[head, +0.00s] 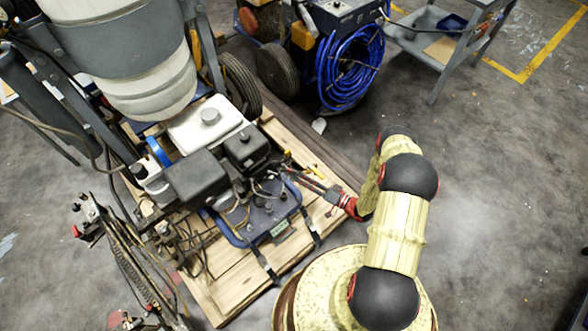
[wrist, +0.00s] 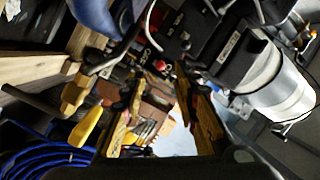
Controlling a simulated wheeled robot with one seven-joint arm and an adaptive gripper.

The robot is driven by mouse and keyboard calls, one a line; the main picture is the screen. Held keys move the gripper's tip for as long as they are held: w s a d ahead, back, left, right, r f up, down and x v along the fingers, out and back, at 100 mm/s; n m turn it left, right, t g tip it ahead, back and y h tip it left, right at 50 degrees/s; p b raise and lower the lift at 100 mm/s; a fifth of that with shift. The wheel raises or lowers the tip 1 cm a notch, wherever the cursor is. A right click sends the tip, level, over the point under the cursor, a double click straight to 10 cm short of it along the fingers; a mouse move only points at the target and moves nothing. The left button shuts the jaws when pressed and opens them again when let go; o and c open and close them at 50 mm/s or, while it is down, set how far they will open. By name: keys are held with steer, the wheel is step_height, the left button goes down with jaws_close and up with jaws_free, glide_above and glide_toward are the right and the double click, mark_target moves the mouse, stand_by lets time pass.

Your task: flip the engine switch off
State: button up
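The line striper's engine (head: 243,150) stands on the wooden pallet, with a white tank and black housings on top. My gripper (head: 290,172) reaches in from the right to the engine's right side, above the blue frame (head: 236,237). In the wrist view my gripper (wrist: 157,76) has its two yellow-black fingers apart, with nothing seen between them. A small red part (wrist: 160,65), possibly the engine switch, shows just beyond the fingertips on the dark engine. Whether a finger touches it, and which way it is set, I cannot tell.
A coiled blue hose (head: 350,68) hangs on a machine behind the pallet (head: 205,285). A grey cart (head: 430,45) stands at the back right. Cables and hoses crowd the engine's left side. The concrete floor to the right is clear.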

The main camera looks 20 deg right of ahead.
mark_target(289, 170)
steer(key=shift+b+x, duration=1.15)
steer(key=shift+x, duration=2.8)
steer(key=shift+c, duration=1.1)
